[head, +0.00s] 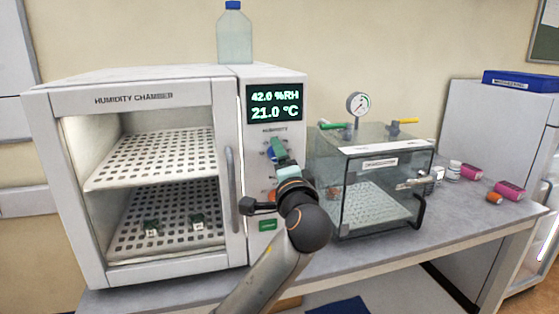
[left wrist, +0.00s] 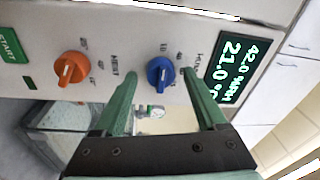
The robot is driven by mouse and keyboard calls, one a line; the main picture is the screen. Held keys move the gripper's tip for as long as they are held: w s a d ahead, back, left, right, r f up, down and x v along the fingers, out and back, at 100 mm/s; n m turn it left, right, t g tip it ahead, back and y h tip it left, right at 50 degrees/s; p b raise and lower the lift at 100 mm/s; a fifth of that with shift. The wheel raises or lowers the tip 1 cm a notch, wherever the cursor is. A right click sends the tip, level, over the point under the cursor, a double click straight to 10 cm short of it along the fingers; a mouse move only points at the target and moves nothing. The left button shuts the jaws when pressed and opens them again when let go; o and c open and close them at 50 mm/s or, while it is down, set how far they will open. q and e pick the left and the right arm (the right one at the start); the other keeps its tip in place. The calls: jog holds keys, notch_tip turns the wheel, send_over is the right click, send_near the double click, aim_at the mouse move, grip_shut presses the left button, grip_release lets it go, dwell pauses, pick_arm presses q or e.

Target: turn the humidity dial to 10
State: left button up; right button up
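The humidity chamber (head: 118,99) has a control panel with a screen (head: 274,103) reading 42.0 %RH and 21.0 °C. The blue humidity dial (left wrist: 160,73) shows a white pointer mark in the left wrist view. In the head view the dial (head: 270,154) is partly hidden by my gripper. My left gripper (head: 279,150) is at the panel, its green fingers apart. In the left wrist view the gripper (left wrist: 160,78) has the dial between its fingertips. I cannot tell whether they touch it. My right gripper is not in view.
An orange dial (left wrist: 70,68) and a green START button (left wrist: 12,48) are on the same panel. The chamber's door handle (head: 230,175) is just left of the panel. A clear vacuum box (head: 380,190) stands to the right. A blue-capped bottle (head: 235,38) stands on top.

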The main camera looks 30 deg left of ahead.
pick_arm(q)
jog(key=b+v, duration=0.1)
jog(key=v, duration=1.1)
jog(key=shift+s+d+b, duration=0.15)
jog(key=shift+s+b, duration=0.05)
jog(key=shift+b, duration=0.2)
